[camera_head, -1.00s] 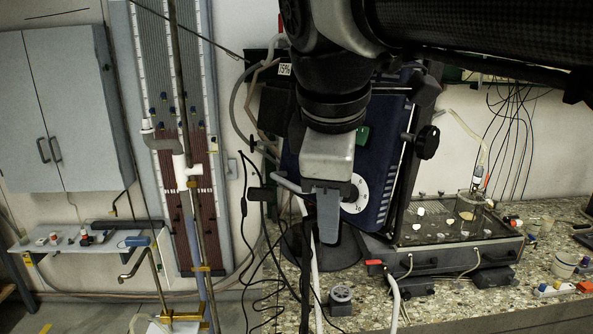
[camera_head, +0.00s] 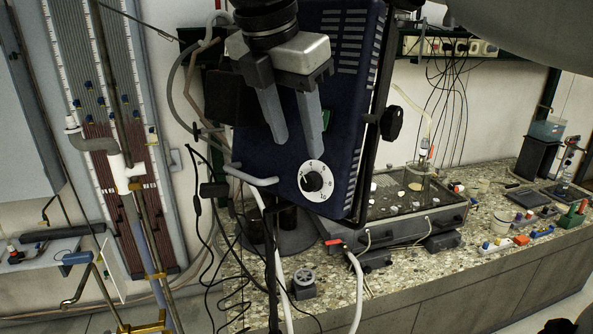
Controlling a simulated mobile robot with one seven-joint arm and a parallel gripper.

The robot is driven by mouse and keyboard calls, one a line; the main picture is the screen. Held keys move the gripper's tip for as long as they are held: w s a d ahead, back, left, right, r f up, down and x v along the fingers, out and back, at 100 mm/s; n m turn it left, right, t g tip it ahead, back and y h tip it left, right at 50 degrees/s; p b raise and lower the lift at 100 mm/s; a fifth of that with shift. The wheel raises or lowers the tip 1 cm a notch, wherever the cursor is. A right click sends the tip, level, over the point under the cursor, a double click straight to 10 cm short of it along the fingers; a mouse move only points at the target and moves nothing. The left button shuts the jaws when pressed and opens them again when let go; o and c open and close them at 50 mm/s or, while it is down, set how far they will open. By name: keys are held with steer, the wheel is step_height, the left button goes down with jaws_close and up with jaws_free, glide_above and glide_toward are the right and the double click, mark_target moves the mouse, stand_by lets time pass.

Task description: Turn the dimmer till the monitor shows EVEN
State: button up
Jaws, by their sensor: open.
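A white round dial with a black knob (camera_head: 313,181) sits low on the front of a tilted dark blue box (camera_head: 342,100); it looks like the dimmer. Small figures ring its edge, too small to read surely. My gripper (camera_head: 296,152) hangs in front of the box with its two grey fingers apart and nothing between them. Its fingertips appear just above the dial in the picture; the gap in depth cannot be told. No monitor with the word EVEN shows.
A glass-topped apparatus (camera_head: 405,212) stands on the speckled bench (camera_head: 340,285) right of the box. A white hose (camera_head: 357,290) and black cables hang at the front. A small wheel-topped part (camera_head: 303,281) stands on the bench. Upright pipes (camera_head: 125,165) are at left.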

mark_target(308, 182)
steer(key=x, duration=0.9)
steer(key=shift+f+b, duration=0.2)
steer(key=shift+b, duration=0.15)
steer(key=c, duration=1)
steer(key=shift+c, duration=0.2)
steer(key=shift+d+f+b, duration=0.1)
steer(key=shift+b, duration=0.25)
